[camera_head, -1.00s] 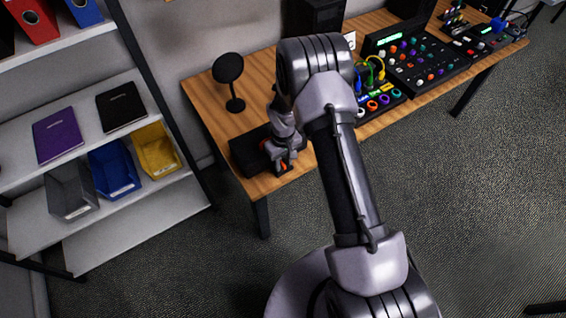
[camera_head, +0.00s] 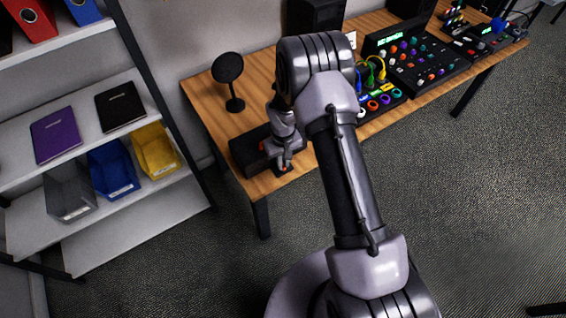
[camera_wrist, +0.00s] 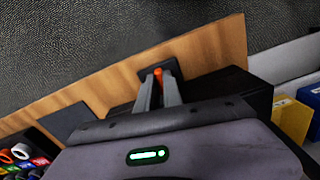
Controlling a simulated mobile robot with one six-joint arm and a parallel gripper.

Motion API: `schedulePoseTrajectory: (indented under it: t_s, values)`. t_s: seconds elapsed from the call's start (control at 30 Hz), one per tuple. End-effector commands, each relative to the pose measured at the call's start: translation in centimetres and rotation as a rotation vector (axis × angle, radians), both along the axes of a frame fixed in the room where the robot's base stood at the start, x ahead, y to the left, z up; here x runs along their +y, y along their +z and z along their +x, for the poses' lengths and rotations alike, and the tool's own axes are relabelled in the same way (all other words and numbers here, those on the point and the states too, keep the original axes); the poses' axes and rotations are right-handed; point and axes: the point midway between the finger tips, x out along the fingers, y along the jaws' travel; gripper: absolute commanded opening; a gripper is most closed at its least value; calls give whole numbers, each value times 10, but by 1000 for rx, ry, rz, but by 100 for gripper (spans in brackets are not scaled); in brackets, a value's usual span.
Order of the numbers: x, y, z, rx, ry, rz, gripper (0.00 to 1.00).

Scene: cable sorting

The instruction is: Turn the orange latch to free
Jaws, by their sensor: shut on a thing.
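The orange latch (camera_wrist: 158,73) shows in the wrist view as a small orange piece between my fingertips, on a dark base plate (camera_wrist: 173,66) near the table's edge. My gripper (camera_wrist: 158,86) is shut on it, with one finger on each side. The fingers hide most of the latch, so its exact angle cannot be told. In the head view my gripper (camera_head: 284,165) points down at the front left corner of the wooden table, beside a black box (camera_head: 248,155).
The wooden table (camera_head: 205,97) carries a black round-headed stand (camera_head: 228,70) and a panel of coloured knobs (camera_head: 420,62) to the right. A shelf with yellow (camera_head: 156,150), blue (camera_head: 113,169) and grey (camera_head: 70,190) bins stands at the left.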

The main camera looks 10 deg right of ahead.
Motion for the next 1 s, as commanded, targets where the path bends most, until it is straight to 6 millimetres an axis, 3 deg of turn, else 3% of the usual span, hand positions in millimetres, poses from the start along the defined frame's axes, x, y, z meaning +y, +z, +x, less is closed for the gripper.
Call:
schedulePoseTrajectory:
  t_s: [1.0]
  values:
    - [4, -1, 2, -3, -950, 1, 0]
